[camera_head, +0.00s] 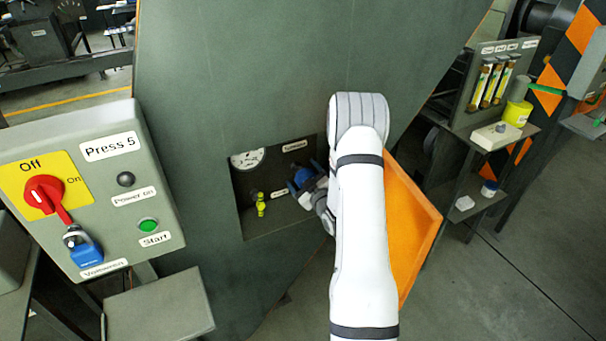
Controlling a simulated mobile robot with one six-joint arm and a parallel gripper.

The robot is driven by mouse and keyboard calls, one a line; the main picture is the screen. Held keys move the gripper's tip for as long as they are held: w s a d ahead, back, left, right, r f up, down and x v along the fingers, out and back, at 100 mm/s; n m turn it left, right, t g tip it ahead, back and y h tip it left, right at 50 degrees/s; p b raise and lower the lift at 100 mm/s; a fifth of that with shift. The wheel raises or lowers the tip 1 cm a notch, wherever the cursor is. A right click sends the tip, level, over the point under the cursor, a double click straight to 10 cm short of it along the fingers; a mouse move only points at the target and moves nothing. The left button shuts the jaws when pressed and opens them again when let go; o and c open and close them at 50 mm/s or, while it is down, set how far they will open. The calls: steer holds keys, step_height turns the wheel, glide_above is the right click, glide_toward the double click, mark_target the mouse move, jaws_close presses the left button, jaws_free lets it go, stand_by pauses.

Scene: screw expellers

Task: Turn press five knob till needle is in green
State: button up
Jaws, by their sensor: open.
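The press five control box (124,181) stands at the left with its label "Press 5". Right of it, a recess in the green press body holds a round white gauge (247,158); its needle and any green zone are too small to read. A blue knob (295,173) shows at the recess's right side, under a small label. My gripper (303,183) reaches into the recess from the right with its jaws open at the knob. The arm and gripper hide part of the knob, and I cannot tell whether the fingers touch it.
A yellow valve (260,204) sits low in the recess, left of my gripper. An orange panel (409,225) stands open just right of my arm. The box carries a red switch (44,193) and a blue padlock (86,253). A shelf (500,139) stands at right.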

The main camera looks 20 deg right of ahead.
steer(key=shift+c, duration=0.4)
steer(key=c, duration=0.9)
steer(key=shift+f+b, duration=0.15)
steer(key=shift+b, duration=0.55)
steer(key=shift+m+b, duration=0.45)
steer(key=shift+m, duration=0.05)
steer(key=m+b, duration=0.2)
steer(key=b, duration=0.1)
steer(key=shift+f, duration=0.15)
steer(key=m+b, duration=0.4)
steer(key=shift+b, duration=0.4)
steer(key=shift+r+m+b, duration=0.2)
steer(key=shift+m+b, duration=0.45)
steer(key=shift+m, duration=0.15)
steer(key=shift+r, duration=0.1)
